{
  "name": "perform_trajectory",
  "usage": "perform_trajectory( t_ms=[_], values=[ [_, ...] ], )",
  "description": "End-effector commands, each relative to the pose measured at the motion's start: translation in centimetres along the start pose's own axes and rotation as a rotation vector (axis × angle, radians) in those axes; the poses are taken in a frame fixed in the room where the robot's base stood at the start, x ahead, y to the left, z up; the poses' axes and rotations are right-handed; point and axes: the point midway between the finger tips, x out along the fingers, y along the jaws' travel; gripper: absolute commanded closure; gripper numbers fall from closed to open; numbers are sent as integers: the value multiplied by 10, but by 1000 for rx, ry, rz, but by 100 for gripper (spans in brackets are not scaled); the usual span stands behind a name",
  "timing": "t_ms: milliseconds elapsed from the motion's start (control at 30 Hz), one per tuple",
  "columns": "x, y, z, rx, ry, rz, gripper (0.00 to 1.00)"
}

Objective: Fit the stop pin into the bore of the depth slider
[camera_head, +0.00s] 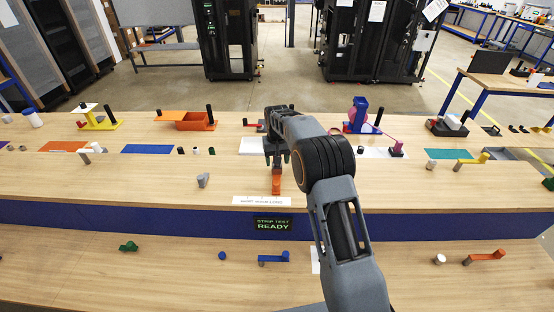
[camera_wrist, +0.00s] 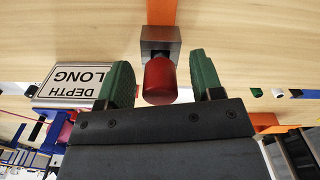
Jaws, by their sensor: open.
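A red cylinder (camera_wrist: 160,82), which looks like the stop pin, stands between my gripper's green fingertips in the wrist view. Gaps show on both sides of it. Its far end meets a grey block (camera_wrist: 160,45), which looks like the depth slider, on an orange bar (camera_wrist: 161,13). The bore is hidden, so I cannot tell how deep the cylinder sits in it. My gripper (camera_wrist: 161,82) is open around the cylinder. In the head view my gripper (camera_head: 277,158) is above the orange bar (camera_head: 276,183); the cylinder and block are not clear there.
A DEPTH LONG sign (camera_wrist: 77,83) appears upside down at the wrist view's left. In the head view a white label strip (camera_head: 262,200) lies at the bench's front edge. A grey piece (camera_head: 203,180) stands to the left. Orange (camera_head: 188,120) and yellow (camera_head: 99,122) fixtures stand farther back.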

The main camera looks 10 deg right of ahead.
Motion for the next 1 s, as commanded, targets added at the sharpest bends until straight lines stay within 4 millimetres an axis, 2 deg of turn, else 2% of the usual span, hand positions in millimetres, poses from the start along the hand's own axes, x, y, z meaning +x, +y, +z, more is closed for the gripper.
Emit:
perform_trajectory(
  t_ms=[200,333,800,1000],
  values=[
    [-2,0,0,0,1,0,40],
    [-14,0,-1,0,4,0,40],
    [-106,0,-1,0,4,0,40],
    [-129,0,0,0,0,0,40]
  ],
)
